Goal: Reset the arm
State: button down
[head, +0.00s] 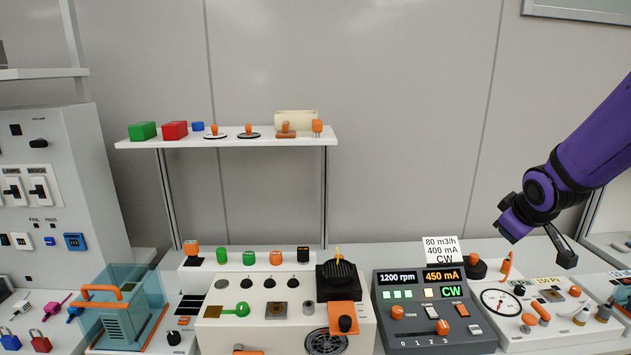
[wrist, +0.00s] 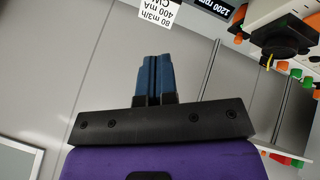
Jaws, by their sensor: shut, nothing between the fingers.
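My gripper (wrist: 153,58) shows in the wrist view with its two blue fingers pressed together and nothing between them. In the head view my purple arm (head: 596,140) reaches in from the upper right, its end bent downward in front of the wall. The arm's end hangs above the right part of the bench, apart from everything there. The fingers cannot be made out clearly in the head view.
A control box (head: 432,308) with lit displays and a label card (head: 441,250) stands below and left of my arm. A panel of small parts (head: 560,325) lies below it. A shelf (head: 285,143) holds coloured blocks. The space before the wall is clear.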

jog(key=s+a+r+m, duration=0.2)
jog(key=s+a+r, duration=0.1)
jog(key=s, duration=0.5)
jog(key=s+a+r+m+g+y, duration=0.1)
jog(key=s+a+r, duration=0.3)
jog(key=s, duration=0.5)
jog(key=s+a+r+m+g, duration=0.1)
jog(key=s+a+r+m, duration=0.1)
jog(key=s+r, duration=0.3)
jog(key=s+a, duration=0.1)
jog(key=s, duration=0.3)
jog(key=shift+s+a+m+y, duration=0.2)
jog(key=shift+m+y, duration=0.1)
jog(key=shift+y, duration=0.1)
